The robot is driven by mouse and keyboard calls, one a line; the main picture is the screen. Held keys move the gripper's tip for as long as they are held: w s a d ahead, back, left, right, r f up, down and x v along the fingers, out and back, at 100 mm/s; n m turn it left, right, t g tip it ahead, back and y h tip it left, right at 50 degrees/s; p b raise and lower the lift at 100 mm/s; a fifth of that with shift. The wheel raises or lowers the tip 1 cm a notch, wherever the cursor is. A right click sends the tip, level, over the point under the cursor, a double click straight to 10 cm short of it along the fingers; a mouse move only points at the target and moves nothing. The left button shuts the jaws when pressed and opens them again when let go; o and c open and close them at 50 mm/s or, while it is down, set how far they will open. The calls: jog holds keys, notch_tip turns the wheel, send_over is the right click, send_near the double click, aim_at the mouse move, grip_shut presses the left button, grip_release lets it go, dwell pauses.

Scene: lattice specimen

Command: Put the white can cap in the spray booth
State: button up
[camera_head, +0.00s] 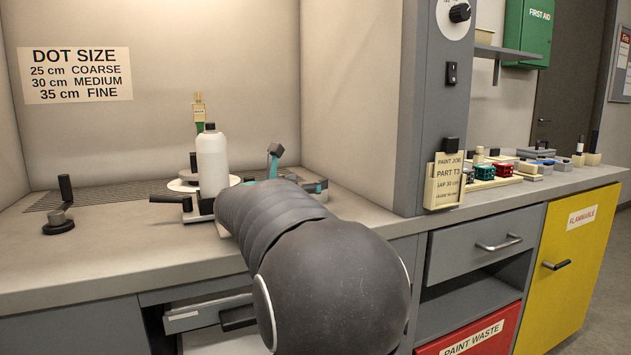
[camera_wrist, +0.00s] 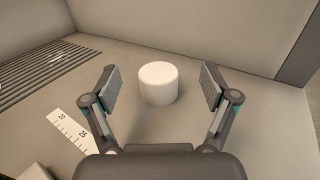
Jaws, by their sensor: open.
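The white can cap (camera_wrist: 158,84) stands upright on the pale floor of the spray booth (camera_wrist: 190,125), toward its right side. In the wrist view my gripper (camera_wrist: 158,92) is open, with one finger on each side of the cap and a gap to both. In the head view my arm reaches over the front edge into the spray booth (camera_head: 220,60), and parts of my gripper (camera_head: 292,172) show past the arm. The cap is not visible in the head view.
A white bottle (camera_head: 212,160) stands left of my arm among black-handled fittings. A dark knobbed piece (camera_head: 59,222) is on the left. The wrist view shows a slotted grille (camera_wrist: 50,62) and a ruler strip (camera_wrist: 75,132). The booth's side wall (camera_head: 350,100) bounds the right.

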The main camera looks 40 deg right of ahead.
jog(key=v, duration=0.7)
jog(key=shift+a, duration=0.2)
